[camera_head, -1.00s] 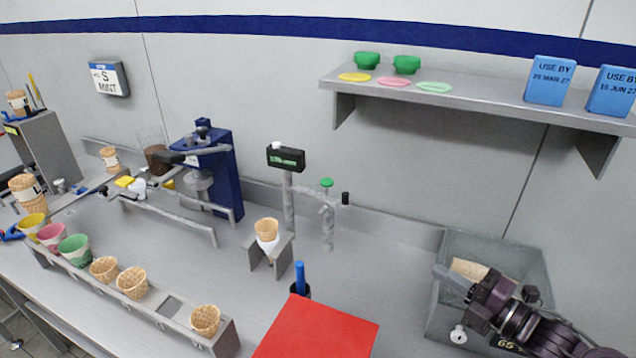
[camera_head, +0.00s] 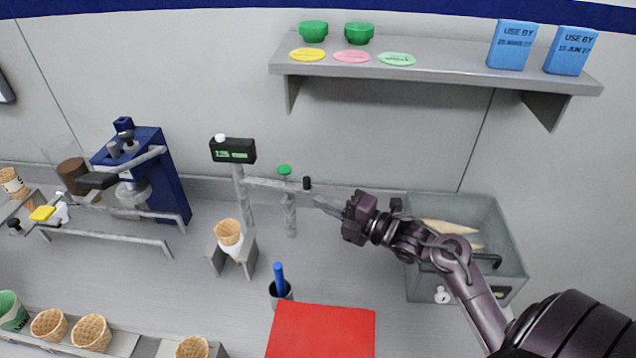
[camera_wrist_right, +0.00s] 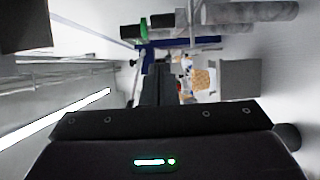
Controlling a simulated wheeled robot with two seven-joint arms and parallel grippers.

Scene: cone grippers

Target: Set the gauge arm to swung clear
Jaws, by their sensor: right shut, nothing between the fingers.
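The gauge arm (camera_head: 272,183) is a grey horizontal bar with a black knob (camera_head: 307,184) at its right end. It reaches right from a post (camera_head: 243,200) that carries a small display (camera_head: 233,151). A shorter post with a green cap (camera_head: 285,170) stands by the bar; I cannot tell whether they touch. My right gripper (camera_head: 322,204) is shut and empty, its tips just right of and below the knob, with a small gap in the head view. Its shut fingers (camera_wrist_right: 158,88) show in the right wrist view. My left gripper is not in view.
A grey bin (camera_head: 508,245) is behind my right arm. A shelf (camera_head: 430,76) hangs above.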

